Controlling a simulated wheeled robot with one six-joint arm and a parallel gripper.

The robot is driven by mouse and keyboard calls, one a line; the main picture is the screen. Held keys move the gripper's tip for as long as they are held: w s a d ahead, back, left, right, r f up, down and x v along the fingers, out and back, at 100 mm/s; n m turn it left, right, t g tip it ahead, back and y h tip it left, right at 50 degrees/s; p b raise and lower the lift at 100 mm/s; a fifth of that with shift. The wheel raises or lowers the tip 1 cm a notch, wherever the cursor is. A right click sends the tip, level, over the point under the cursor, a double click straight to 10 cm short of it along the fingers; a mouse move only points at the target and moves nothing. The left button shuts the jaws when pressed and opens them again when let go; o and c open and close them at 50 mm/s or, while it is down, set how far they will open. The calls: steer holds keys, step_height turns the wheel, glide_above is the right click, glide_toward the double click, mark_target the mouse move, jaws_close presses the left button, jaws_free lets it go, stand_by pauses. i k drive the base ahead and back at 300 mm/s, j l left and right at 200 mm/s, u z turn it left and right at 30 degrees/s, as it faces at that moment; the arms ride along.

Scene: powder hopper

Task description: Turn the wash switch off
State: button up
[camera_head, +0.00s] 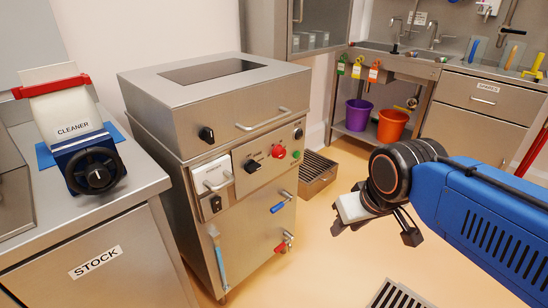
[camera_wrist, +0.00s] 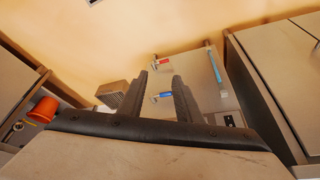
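A steel machine (camera_head: 215,95) stands left of centre in the head view. Its front carries a black knob (camera_head: 206,135), a second black knob (camera_head: 252,166), a third dark knob (camera_head: 298,133), a red button (camera_head: 278,151), a green button (camera_head: 295,154) and a small black switch (camera_head: 215,203) under a handled box. I cannot read which one is the wash switch. My gripper (camera_head: 373,232) is right of the machine, apart from it. In the wrist view its fingers (camera_wrist: 161,76) are spread and empty, with the machine's lower front beyond them.
Blue (camera_head: 278,208) and red (camera_head: 283,246) valve handles stick out low on the machine. Purple (camera_head: 358,115) and orange (camera_head: 392,125) buckets sit under the sink. Floor between is clear.

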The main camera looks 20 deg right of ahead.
mark_target(251, 167)
steer(key=k+l+u, duration=0.2)
steer(key=k, duration=0.25)
steer(key=k+l+u, duration=0.15)
steer(key=k, duration=0.35)
